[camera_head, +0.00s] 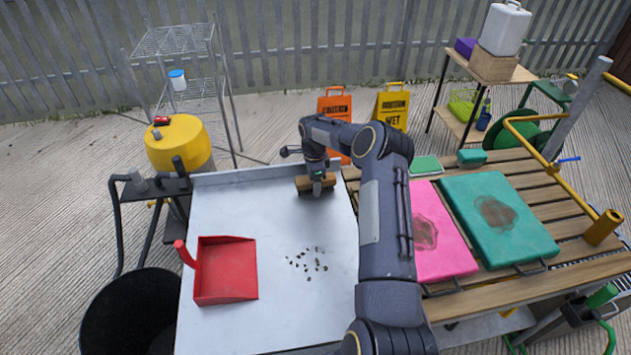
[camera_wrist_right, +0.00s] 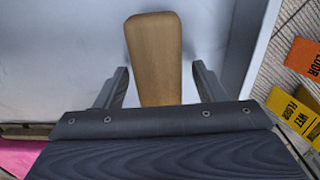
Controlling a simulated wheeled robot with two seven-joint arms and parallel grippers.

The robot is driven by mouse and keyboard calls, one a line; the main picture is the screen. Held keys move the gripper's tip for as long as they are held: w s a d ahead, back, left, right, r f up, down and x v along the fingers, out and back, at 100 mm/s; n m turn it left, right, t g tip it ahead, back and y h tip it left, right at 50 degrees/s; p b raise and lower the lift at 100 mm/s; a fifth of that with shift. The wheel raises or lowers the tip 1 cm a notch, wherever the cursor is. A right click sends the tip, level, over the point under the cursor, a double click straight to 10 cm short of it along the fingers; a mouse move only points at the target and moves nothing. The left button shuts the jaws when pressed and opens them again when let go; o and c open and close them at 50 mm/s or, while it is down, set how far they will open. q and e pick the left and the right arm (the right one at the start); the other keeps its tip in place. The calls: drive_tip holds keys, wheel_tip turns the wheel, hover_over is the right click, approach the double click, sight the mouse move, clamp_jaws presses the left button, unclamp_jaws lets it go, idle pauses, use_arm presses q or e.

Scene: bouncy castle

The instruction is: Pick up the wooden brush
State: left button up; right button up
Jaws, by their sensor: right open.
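The wooden brush (camera_head: 302,184) lies at the far right part of the grey metal table (camera_head: 222,205), partly hidden by my right gripper (camera_head: 318,182). In the right wrist view, its plain brown wooden part (camera_wrist_right: 154,50) runs between the two dark fingers of my right gripper (camera_wrist_right: 161,76). The fingers stand apart, with a gap on each side of the wood, so the gripper is open around it. The bristles are hidden in the right wrist view. My left gripper is not in view.
A red dustpan (camera_head: 226,270) and scattered dark crumbs (camera_head: 308,260) lie on the table. Pink (camera_head: 438,245) and green (camera_head: 520,235) mats lie on the slatted wooden bench at right. Orange (camera_head: 335,104) and yellow (camera_head: 391,106) caution signs stand behind.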

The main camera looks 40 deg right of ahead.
drive_tip(key=shift+f, duration=0.5)
drive_tip(key=c, duration=1)
